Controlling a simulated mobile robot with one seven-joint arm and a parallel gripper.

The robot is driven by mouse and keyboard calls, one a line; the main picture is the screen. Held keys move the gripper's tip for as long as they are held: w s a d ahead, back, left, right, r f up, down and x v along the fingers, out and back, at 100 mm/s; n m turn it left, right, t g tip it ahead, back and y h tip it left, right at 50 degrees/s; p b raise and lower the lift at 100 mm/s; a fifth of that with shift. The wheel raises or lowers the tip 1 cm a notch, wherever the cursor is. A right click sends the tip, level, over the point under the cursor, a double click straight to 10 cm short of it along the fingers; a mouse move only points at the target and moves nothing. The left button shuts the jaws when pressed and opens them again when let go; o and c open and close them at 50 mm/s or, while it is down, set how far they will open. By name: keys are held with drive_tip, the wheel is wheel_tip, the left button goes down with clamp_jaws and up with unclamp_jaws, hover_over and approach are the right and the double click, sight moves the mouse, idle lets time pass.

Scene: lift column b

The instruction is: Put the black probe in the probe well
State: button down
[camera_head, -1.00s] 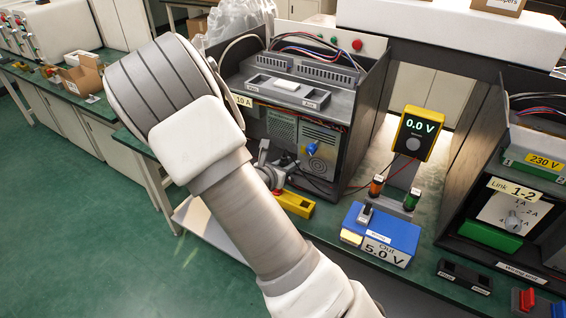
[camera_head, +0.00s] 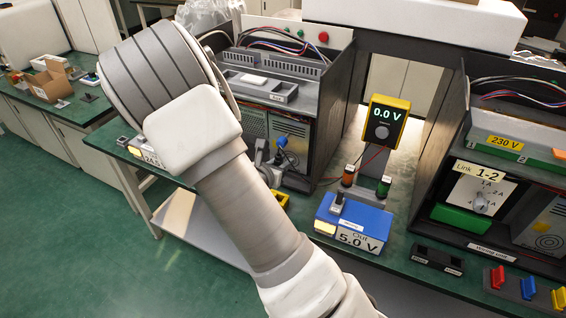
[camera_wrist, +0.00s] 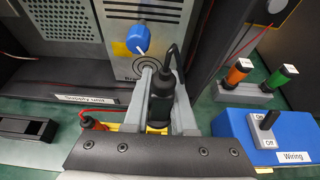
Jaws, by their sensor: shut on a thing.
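The black probe (camera_wrist: 162,98) is upright between the two grey fingers of my gripper (camera_wrist: 163,74) in the wrist view, with its black cable rising from the top. My gripper is shut on it. Its lower end is hidden behind the wrist plate. A yellow block (camera_wrist: 155,130) shows just below the probe; whether they touch, I cannot tell. A red probe (camera_wrist: 93,123) is left of my gripper beside that block. In the head view my arm hides most of the gripper, and only part of the yellow block (camera_head: 281,198) shows. I cannot tell the probe well for certain.
A grey cabinet with a blue knob (camera_wrist: 138,40) stands just beyond my gripper. The blue supply box (camera_head: 352,224), orange terminal (camera_head: 348,175) and green terminal (camera_head: 383,186) are to its right. A meter (camera_head: 385,120) reads 0.0 V. A black slotted block (camera_wrist: 27,130) lies left.

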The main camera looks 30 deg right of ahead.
drive_tip(key=shift+f+b, duration=2.5)
drive_tip(key=shift+f, duration=0.45)
drive_tip(key=shift+f+b, duration=2.1)
drive_tip(key=shift+b, duration=0.25)
drive_tip(key=c, duration=0.7)
unclamp_jaws()
drive_tip(key=shift+o, duration=0.2)
drive_tip(key=p+v, duration=0.3)
drive_tip(key=v, duration=1.4)
drive_tip(key=shift+r+p, duration=0.15)
drive_tip(key=shift+p, duration=0.25)
drive_tip(key=shift+s+r, duration=0.1)
